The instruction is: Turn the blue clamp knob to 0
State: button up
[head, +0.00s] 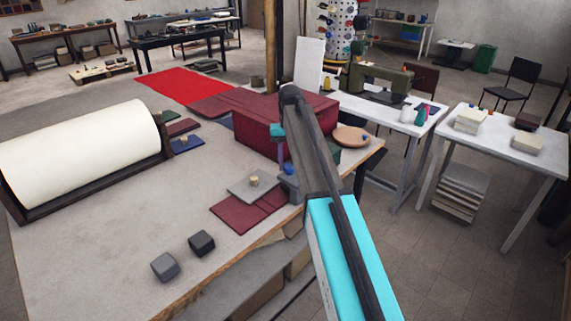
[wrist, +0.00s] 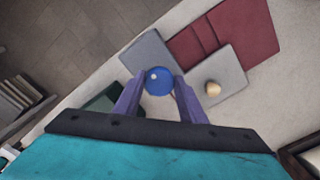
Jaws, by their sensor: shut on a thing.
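The blue clamp knob (wrist: 158,80) is round, with a small pale spot on its top, left of centre. In the wrist view my gripper (wrist: 157,87) has its two purple-grey fingers on either side of the knob, shut on it. A grey plate (wrist: 144,52) shows beside the knob. In the head view the knob (head: 288,168) is small and partly hidden beneath my arm, near the table's right edge. I cannot make out a 0 or any scale.
A wooden knob (wrist: 212,89) on a grey plate (wrist: 228,75) stands close to my gripper, beside dark red covers (wrist: 205,40). Two dark blocks sit at the table's front, including a grey one (head: 165,266). A large red block (head: 255,125) stands behind.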

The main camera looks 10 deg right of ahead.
aim_at(290, 166)
jog(key=shift+w+d+r, duration=0.2)
jog(key=o, duration=1)
jog(key=shift+f, duration=0.1)
jog(key=shift+a, duration=0.1)
jog(key=shift+r+p, duration=3.75)
jog(key=shift+r, duration=3.15)
jog(key=shift+s+f, duration=0.1)
